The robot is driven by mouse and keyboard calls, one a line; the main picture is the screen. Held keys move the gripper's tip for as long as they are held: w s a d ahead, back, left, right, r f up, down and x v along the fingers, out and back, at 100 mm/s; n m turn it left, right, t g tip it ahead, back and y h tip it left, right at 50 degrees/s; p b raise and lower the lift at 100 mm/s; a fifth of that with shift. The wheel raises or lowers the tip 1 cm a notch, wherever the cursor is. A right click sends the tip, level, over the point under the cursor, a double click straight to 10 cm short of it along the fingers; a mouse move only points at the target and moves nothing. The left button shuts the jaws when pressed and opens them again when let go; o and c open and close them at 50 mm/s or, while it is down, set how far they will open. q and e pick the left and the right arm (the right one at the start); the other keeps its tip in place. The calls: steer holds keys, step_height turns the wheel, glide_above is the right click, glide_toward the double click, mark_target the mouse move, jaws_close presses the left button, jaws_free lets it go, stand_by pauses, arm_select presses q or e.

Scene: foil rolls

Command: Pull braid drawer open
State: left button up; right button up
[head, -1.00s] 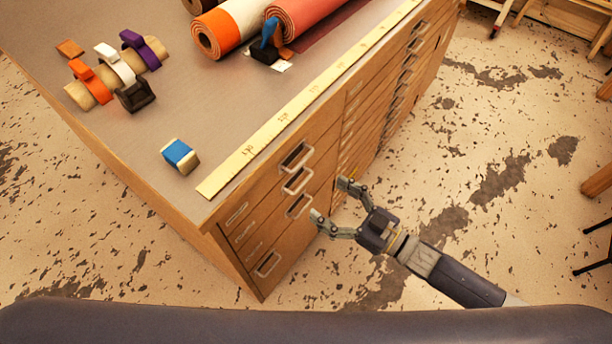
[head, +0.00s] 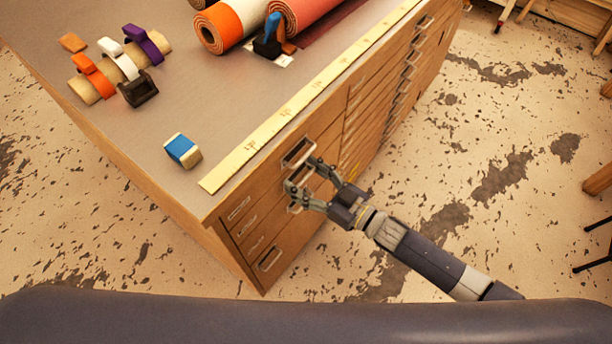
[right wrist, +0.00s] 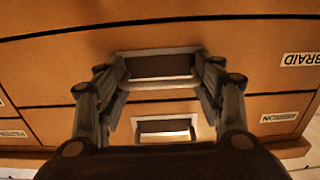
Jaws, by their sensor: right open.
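The braid drawer (right wrist: 55,65) shows in the right wrist view, where its BRAID label (right wrist: 303,59) appears upside down. Its metal handle (right wrist: 160,67) sits between the spread fingers of my right gripper (right wrist: 157,72). In the head view my right gripper (head: 301,175) is at the upper handles of the wooden cabinet (head: 240,262), fingers apart. It is open; I cannot tell whether the fingers touch the handle. The drawer front looks flush with the cabinet. My left gripper is not in view.
The RIBBON drawer's handle (right wrist: 165,128) is adjacent. On the cabinet top are a yellow ruler (head: 270,140), a blue-banded block (head: 182,151), an orange roll (head: 228,28) and a stick with colored clips (head: 92,80). The floor (head: 420,150) right of the cabinet is clear.

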steer(key=shift+d, duration=0.1)
steer(key=c, duration=0.9)
steer(key=shift+w, duration=0.1)
jaws_close()
steer(key=p+v, duration=0.3)
steer(key=v, duration=1.9)
steer(key=shift+p, duration=0.4)
steer(key=shift+d, duration=0.1)
